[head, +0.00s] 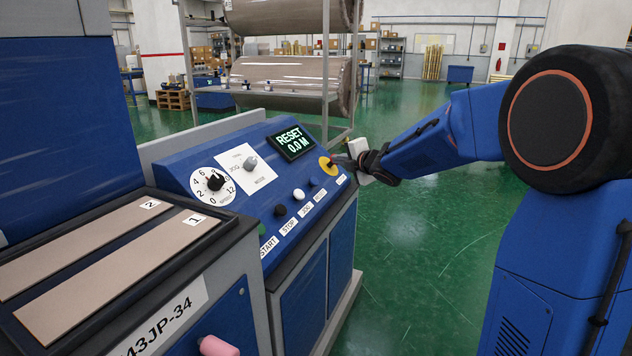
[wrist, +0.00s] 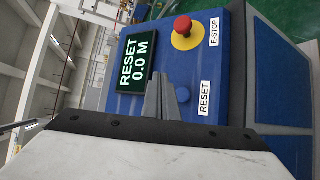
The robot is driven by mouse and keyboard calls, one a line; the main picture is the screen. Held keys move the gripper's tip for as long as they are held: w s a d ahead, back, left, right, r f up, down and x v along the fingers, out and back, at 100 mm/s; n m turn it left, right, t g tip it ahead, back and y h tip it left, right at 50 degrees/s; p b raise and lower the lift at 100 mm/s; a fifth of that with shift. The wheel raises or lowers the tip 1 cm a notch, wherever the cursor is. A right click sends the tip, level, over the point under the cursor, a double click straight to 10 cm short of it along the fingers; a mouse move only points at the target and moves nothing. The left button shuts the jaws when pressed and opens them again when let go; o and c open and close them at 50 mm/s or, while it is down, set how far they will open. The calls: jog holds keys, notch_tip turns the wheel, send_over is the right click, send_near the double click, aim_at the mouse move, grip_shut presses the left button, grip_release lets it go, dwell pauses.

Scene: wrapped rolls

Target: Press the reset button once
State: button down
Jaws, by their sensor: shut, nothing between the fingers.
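The blue reset button (head: 314,181) sits on the sloped blue control panel (head: 238,160), above its RESET label (head: 320,195). In the wrist view the button (wrist: 183,97) lies just right of my fingertips, next to its label (wrist: 203,97). My gripper (head: 336,160) is shut and empty, at the panel's right end. Its fingertips (wrist: 160,82) appear between the button and the display; whether they touch the panel I cannot tell. The display (head: 291,143) reads "RESET 0.0 M", also in the wrist view (wrist: 136,62).
The red E-stop on its yellow base (wrist: 184,33) is close to the reset button; in the head view my fingers overlap it. White (head: 298,194), black (head: 280,210) and green (head: 262,229) buttons run leftward. A speed dial (head: 214,183) and mode knob (head: 250,164) lie further left.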

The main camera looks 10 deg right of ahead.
aim_at(315, 179)
jog(key=shift+w+a+f, duration=0.55)
jog(key=shift+a+f, duration=0.2)
jog(key=shift+f, duration=0.35)
jog(key=shift+w+a+f, duration=0.55)
jog(key=shift+a+f, duration=0.25)
jog(key=shift+f, duration=0.35)
jog(key=shift+w+a+f, duration=0.55)
jog(key=shift+a+f, duration=0.2)
jog(key=shift+f, duration=0.35)
jog(key=shift+w+a+f, duration=0.15)
jog(key=shift+a+f, duration=0.1)
jog(key=shift+f, duration=0.05)
jog(key=shift+w+a+f, duration=0.3)
jog(key=shift+a+f, duration=0.15)
jog(key=shift+f, duration=0.25)
dwell(1.4)
jog(key=shift+r, duration=0.1)
jog(key=shift+s+d+r, duration=0.5)
jog(key=shift+d+r, duration=0.2)
jog(key=shift+r, duration=0.2)
jog(key=shift+r, duration=0.1)
jog(key=shift+s+d+r, duration=0.3)
jog(key=shift+d+r, duration=0.15)
jog(key=shift+r, duration=0.15)
jog(key=shift+s+d+r, duration=0.3)
jog(key=shift+d+r, duration=0.1)
jog(key=shift+r, duration=0.25)
jog(key=shift+s+d+r, duration=0.3)
jog(key=shift+d+r, duration=0.15)
jog(key=shift+r, duration=0.15)
